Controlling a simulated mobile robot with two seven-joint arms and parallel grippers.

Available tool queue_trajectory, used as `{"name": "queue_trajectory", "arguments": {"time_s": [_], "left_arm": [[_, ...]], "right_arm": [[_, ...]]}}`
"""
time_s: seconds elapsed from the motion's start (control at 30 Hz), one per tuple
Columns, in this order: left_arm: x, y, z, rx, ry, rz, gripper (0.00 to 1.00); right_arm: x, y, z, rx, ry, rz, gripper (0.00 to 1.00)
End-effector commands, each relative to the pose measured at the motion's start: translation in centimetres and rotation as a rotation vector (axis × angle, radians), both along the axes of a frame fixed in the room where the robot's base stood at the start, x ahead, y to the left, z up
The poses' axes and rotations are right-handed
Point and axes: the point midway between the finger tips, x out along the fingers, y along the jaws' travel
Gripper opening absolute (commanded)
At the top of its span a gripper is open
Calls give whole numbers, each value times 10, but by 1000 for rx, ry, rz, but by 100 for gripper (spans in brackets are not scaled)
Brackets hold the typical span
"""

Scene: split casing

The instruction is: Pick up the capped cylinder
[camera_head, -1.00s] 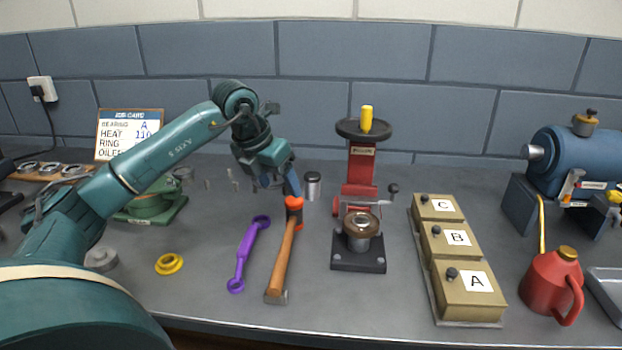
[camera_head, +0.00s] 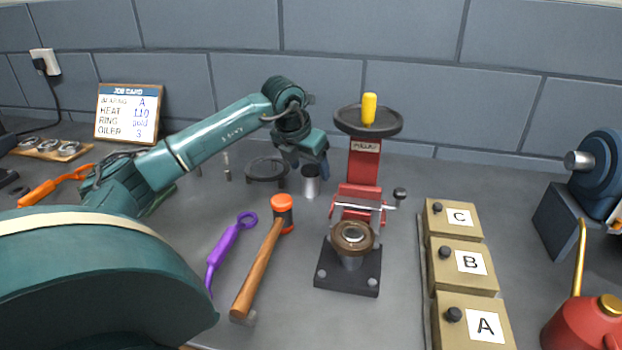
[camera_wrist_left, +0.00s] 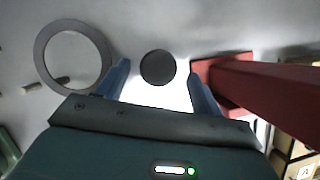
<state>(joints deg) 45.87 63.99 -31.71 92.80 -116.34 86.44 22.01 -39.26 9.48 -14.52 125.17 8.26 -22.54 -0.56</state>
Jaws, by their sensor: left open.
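The capped cylinder (camera_head: 311,186) is a small silver can with a dark top, standing upright on the bench left of the red press. In the left wrist view its round dark cap (camera_wrist_left: 158,67) shows from above, between the fingertips. My left gripper (camera_head: 309,165) is open, pointing down just above the cylinder. In the left wrist view the two blue fingers (camera_wrist_left: 160,85) are on either side of the cap, with a gap to each. The gripper partly hides the top of the cylinder in the head view. My right gripper is not in view.
The red press (camera_head: 362,185) stands close on the right; its column also shows in the left wrist view (camera_wrist_left: 270,95). A dark ring stand (camera_head: 266,170) is close on the left. Lettered boxes (camera_head: 462,262) stand further right.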

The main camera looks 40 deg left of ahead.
Motion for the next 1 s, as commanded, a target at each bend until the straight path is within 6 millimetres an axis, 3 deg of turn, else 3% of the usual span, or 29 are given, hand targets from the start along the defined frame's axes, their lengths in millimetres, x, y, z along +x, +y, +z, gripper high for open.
{"name": "queue_trajectory", "arguments": {"time_s": [0.17,0.43,0.73,1.0], "left_arm": [[4,1,-12,0,2,0,66],[18,5,-48,-1,1,0,66],[19,5,-52,1,-1,-1,66],[19,5,-52,1,-1,-1,44]], "right_arm": [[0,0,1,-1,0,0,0],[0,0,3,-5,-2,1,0],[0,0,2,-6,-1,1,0],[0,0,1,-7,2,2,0]]}}
